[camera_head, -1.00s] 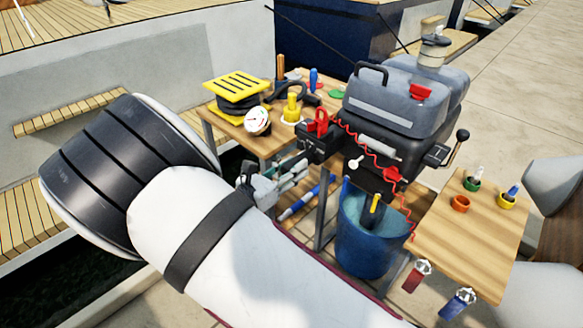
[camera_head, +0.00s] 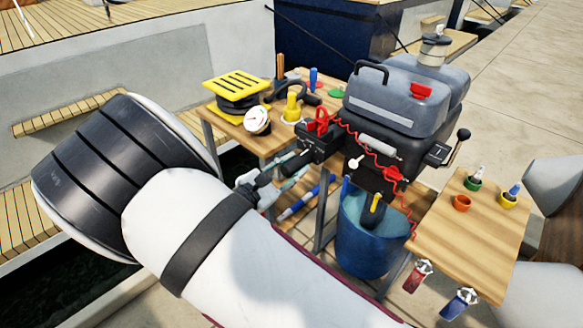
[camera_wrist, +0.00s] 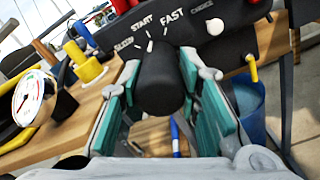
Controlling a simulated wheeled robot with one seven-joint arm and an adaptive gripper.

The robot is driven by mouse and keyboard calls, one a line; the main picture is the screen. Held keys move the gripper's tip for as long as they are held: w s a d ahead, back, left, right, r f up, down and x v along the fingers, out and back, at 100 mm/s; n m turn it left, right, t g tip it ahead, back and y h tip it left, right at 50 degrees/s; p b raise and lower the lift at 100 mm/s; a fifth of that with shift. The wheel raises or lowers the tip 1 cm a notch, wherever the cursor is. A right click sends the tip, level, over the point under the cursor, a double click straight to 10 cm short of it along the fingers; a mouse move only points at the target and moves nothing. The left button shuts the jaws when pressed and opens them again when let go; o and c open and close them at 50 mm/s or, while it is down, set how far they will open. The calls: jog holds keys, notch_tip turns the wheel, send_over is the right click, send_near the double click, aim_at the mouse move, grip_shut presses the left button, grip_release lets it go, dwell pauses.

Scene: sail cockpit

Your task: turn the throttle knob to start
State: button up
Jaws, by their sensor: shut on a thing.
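The throttle knob (camera_wrist: 158,85) is a black cylinder on the black motor panel (camera_wrist: 230,38), filling the middle of the wrist view. White labels around it include START and FAST, with white tick marks above the knob. I cannot clearly tell which mark the knob points to. My gripper (camera_wrist: 160,72) has its teal-padded fingers on both sides of the knob and is shut on it. In the head view, my gripper (camera_head: 288,168) is at the left end of the control box (camera_head: 322,145); the knob is mostly hidden there.
The grey outboard motor (camera_head: 405,95) stands behind the panel, with a red coiled cord. A wooden table (camera_head: 237,130) with a gauge (camera_head: 257,121) and tools is at left. A blue bucket (camera_head: 365,250) is below, and another table (camera_head: 478,240) is at right.

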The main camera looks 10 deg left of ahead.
jog(key=shift+m, duration=0.3)
jog(key=o, duration=1.1)
jog(key=shift+o, duration=0.2)
jog(key=v, duration=1.2)
